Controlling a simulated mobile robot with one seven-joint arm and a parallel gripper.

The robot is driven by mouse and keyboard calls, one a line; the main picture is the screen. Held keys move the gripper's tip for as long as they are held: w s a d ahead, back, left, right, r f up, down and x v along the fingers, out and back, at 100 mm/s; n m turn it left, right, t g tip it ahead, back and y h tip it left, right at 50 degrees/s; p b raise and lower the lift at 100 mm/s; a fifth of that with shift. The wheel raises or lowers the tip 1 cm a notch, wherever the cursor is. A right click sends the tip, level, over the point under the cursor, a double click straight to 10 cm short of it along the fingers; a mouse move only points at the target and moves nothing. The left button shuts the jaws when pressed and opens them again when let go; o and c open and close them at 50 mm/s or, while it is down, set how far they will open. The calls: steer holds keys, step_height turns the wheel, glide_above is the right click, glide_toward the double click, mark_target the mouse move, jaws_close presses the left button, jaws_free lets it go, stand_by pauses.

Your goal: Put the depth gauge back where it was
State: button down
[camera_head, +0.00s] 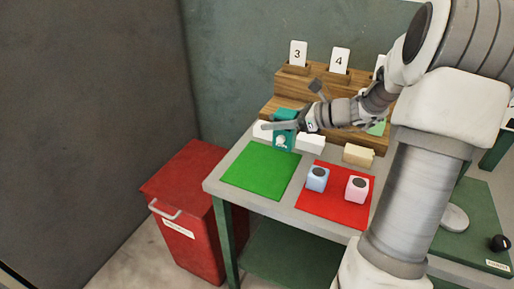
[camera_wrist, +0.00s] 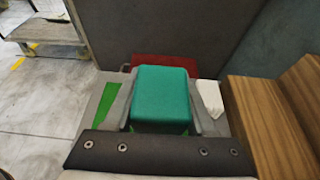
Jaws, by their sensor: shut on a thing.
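My gripper (camera_head: 280,125) is shut on a teal box-shaped thing (camera_head: 283,142) with a pale round mark on its front. I cannot tell for sure that it is the depth gauge. In the wrist view the same teal box (camera_wrist: 162,95) sits between the two fingers, its top face toward the camera. In the head view it is at the back edge of the green mat (camera_head: 262,168), in front of the wooden stepped rack (camera_head: 270,107). I cannot tell whether its base touches the table.
The red mat (camera_head: 330,207) holds a blue cube (camera_head: 317,179) and a pink cube (camera_head: 357,189), each with a dark round top. White blocks (camera_head: 310,143) and a beige block (camera_head: 358,155) stand behind the mats. Numbered cards (camera_head: 298,53) top the rack. A red bin (camera_head: 185,215) is left of the table.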

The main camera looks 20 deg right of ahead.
mark_target(292, 139)
steer(key=shift+w+a+f+b, duration=0.35)
steer(key=shift+a+f, duration=0.45)
steer(key=shift+f, duration=0.4)
steer(key=shift+w+a+f+b, duration=0.35)
steer(key=shift+a+f, duration=0.4)
steer(key=shift+f, duration=0.4)
steer(key=shift+w+a+f+b, duration=0.35)
steer(key=shift+a+f, duration=0.45)
steer(key=shift+f, duration=0.4)
steer(key=shift+f, duration=0.1)
steer(key=shift+c, duration=1.1)
jaws_free()
steer(key=shift+s+d+r, duration=0.25)
steer(key=shift+r, duration=0.05)
steer(key=p+v, duration=0.2)
steer(key=v, duration=0.9)
steer(key=shift+s+d+r, duration=0.1)
steer(key=shift+s, duration=0.05)
